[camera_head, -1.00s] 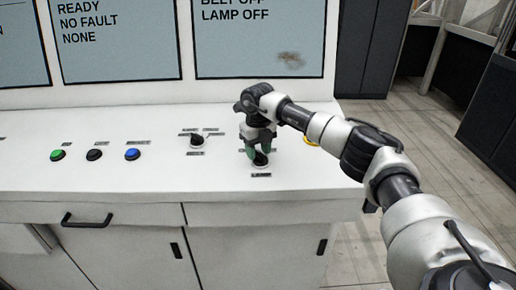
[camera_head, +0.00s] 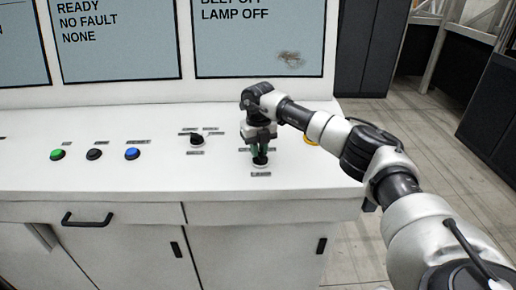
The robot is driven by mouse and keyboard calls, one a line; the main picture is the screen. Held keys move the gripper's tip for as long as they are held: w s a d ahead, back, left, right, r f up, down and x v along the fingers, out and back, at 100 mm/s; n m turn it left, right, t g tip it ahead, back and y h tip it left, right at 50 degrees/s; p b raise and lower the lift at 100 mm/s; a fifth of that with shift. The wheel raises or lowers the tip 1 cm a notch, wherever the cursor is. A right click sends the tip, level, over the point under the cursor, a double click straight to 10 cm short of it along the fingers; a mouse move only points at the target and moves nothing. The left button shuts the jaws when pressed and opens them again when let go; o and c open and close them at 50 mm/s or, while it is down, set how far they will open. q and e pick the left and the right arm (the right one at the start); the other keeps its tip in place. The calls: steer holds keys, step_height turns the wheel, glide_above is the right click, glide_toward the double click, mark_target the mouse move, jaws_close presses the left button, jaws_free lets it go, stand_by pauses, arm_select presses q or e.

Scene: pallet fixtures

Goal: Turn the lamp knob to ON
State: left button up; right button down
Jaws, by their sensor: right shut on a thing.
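The lamp knob (camera_head: 261,162) is a small dark knob on a pale round base, near the front right of the white console top. A label (camera_head: 261,174) sits just in front of it. My right gripper (camera_head: 260,154) points down from above and is shut on the knob, its fingers hiding much of it. The knob's exact pointing direction is hard to tell. The right screen (camera_head: 258,38) reads "LAMP OFF". My left gripper is not in view.
Another dark knob (camera_head: 197,140) stands to the left on the console top (camera_head: 100,185). Farther left are blue (camera_head: 132,153), black (camera_head: 94,154) and green (camera_head: 57,154) buttons. A yellow part (camera_head: 311,141) shows partly behind my right arm.

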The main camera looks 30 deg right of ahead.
steer(key=m, duration=0.4)
steer(key=shift+s+d+r+m+p, duration=0.1)
steer(key=shift+d+m+p, duration=0.2)
steer(key=shift+p, duration=0.1)
steer(key=shift+s+d+m+p, duration=0.1)
steer(key=shift+m+p, duration=0.15)
steer(key=shift+m, duration=1)
steer(key=shift+s+d+m+p, duration=0.1)
steer(key=shift+m+p, duration=0.1)
steer(key=shift+m, duration=1.05)
steer(key=c, duration=1.1)
jaws_free()
step_height(320, 180, up, 11)
steer(key=b, duration=0.3)
